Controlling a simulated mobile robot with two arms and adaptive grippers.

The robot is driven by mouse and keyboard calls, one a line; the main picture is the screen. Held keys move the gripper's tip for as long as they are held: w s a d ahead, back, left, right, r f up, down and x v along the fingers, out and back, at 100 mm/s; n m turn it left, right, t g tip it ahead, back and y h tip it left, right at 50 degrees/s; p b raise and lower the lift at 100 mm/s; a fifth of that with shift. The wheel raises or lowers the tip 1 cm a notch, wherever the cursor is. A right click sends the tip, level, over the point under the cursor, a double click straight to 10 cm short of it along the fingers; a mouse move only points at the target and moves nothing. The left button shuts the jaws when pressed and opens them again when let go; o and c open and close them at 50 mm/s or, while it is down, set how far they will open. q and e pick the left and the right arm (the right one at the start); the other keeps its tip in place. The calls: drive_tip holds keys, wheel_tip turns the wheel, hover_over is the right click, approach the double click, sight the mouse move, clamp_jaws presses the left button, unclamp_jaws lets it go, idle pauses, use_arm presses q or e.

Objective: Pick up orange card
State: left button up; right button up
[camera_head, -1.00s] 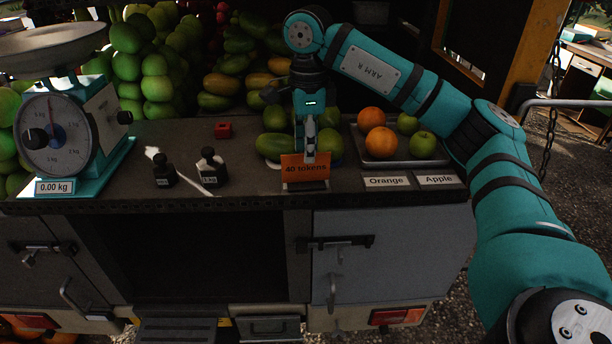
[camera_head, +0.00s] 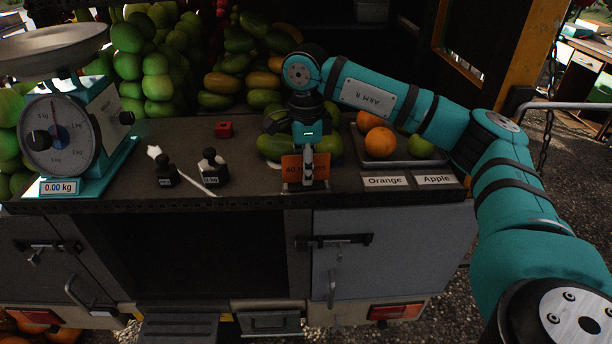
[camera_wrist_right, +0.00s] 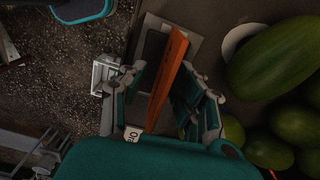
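The orange card (camera_head: 291,169), marked "40 tokens", stands upright in a small holder at the front edge of the counter. My right gripper (camera_head: 308,176) is lowered at the card, and a finger covers part of its lettering. In the right wrist view the card (camera_wrist_right: 169,78) shows edge-on between the two fingers of the gripper (camera_wrist_right: 163,84), which are apart, with a gap visible on the right side. Whether the left finger touches it I cannot tell. My left gripper is not in view.
A scale (camera_head: 66,136) stands at the left. Two black weights (camera_head: 211,168) and a small red block (camera_head: 224,129) are on the counter. A tray (camera_head: 428,158) with oranges and apples is at the right, behind "Orange" (camera_head: 385,181) and "Apple" (camera_head: 436,179) labels. Melons lie behind the card.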

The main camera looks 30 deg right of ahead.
drive_tip(key=shift+f, duration=0.15)
clamp_jaws()
idle(0.5)
